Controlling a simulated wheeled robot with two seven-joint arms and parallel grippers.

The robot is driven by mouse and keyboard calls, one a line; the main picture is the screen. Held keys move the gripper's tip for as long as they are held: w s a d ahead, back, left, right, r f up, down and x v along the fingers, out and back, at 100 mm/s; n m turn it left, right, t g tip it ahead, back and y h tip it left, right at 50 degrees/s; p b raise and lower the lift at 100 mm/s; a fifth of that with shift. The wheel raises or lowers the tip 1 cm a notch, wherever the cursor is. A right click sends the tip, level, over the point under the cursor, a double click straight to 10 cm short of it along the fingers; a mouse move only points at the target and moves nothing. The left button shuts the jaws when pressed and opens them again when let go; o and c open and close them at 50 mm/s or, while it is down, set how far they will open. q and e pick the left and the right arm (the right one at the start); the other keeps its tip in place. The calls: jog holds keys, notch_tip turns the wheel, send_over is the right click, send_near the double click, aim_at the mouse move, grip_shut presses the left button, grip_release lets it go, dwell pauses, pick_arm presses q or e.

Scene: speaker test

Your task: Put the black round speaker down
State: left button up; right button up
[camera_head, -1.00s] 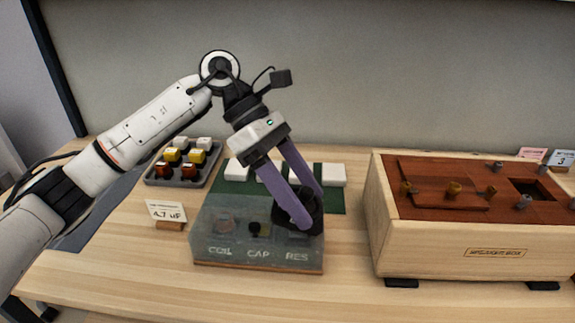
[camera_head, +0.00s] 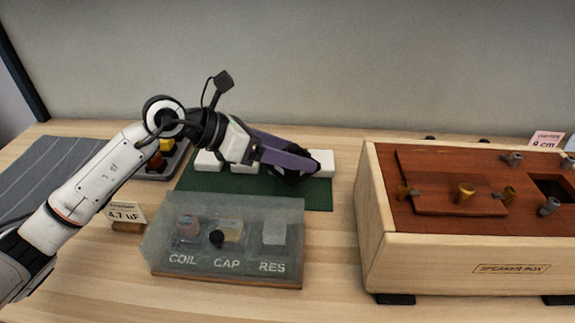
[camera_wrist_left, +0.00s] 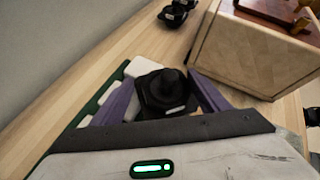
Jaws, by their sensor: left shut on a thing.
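My left gripper (camera_head: 297,166), with purple fingers, is shut on the black round speaker (camera_head: 286,177). It lies over the right part of the green mat (camera_head: 300,195), near the rightmost white block. In the left wrist view the speaker (camera_wrist_left: 163,93) sits between the two fingers, its narrower round end toward the camera. I cannot tell whether the speaker touches the mat. The fingers partly hide it in the head view. My right gripper is not in view.
The wooden speaker box (camera_head: 455,268) stands to the right. A clear-covered case (camera_head: 225,283) labelled COIL, CAP, RES is in front of the mat. White blocks (camera_head: 208,161) line the mat's back. A tray of coloured parts (camera_head: 155,175) is partly behind my arm.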

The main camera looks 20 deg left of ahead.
pick_arm(q)
notch_tip(320, 180, down, 3)
jog(key=shift+f, duration=0.1)
jog(key=shift+f, duration=0.1)
